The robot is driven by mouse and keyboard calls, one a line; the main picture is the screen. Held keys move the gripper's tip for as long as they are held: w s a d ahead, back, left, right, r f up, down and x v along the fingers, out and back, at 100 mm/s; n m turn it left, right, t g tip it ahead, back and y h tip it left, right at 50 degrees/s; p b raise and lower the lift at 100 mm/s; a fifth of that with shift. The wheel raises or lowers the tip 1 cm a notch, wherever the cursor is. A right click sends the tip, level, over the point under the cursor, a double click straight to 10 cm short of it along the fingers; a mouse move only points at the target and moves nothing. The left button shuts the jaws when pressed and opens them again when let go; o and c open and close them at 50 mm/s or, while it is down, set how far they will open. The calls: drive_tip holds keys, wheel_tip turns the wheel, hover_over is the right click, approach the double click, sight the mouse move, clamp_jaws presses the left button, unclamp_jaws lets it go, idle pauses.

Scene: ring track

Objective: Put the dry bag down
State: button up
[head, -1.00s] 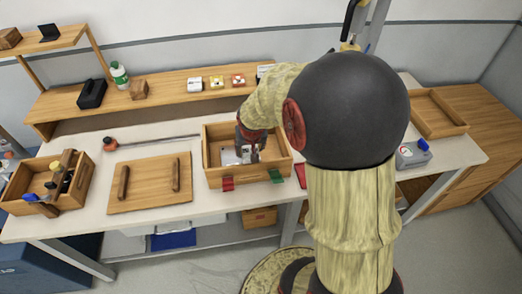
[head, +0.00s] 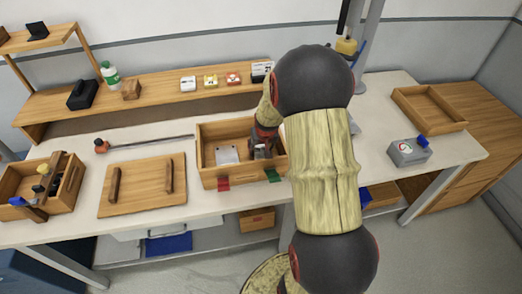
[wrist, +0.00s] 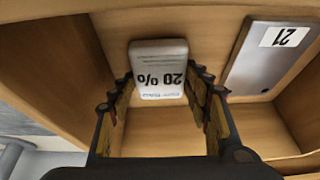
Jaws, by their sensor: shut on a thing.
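The dry bag (wrist: 158,62), a small pale packet with a "20%" label, is between my gripper's fingers in the wrist view. My gripper (wrist: 165,92) is shut on it. In the head view my gripper (head: 262,150) is inside the right part of the open wooden box (head: 206,174), and the bag is hidden there. The wrist view shows the box floor beneath; I cannot tell whether the bag touches it. A grey plate labelled "21" (wrist: 268,58) lies beside the bag in the box and also shows in the head view (head: 227,154).
Red (head: 223,184) and green (head: 273,176) tabs are on the box front. A wooden lid with two handles (head: 142,186) lies to its left, beyond it a tool crate (head: 70,200). A grey device (head: 408,152) and an empty tray (head: 430,108) stand at right.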

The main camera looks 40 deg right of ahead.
drive_tip(key=shift+f, duration=0.2)
drive_tip(key=shift+f, duration=0.1)
drive_tip(key=shift+f, duration=0.15)
drive_tip(key=o, duration=1)
drive_tip(key=shift+o, duration=0.6)
drive_tip(key=shift+r, duration=0.2)
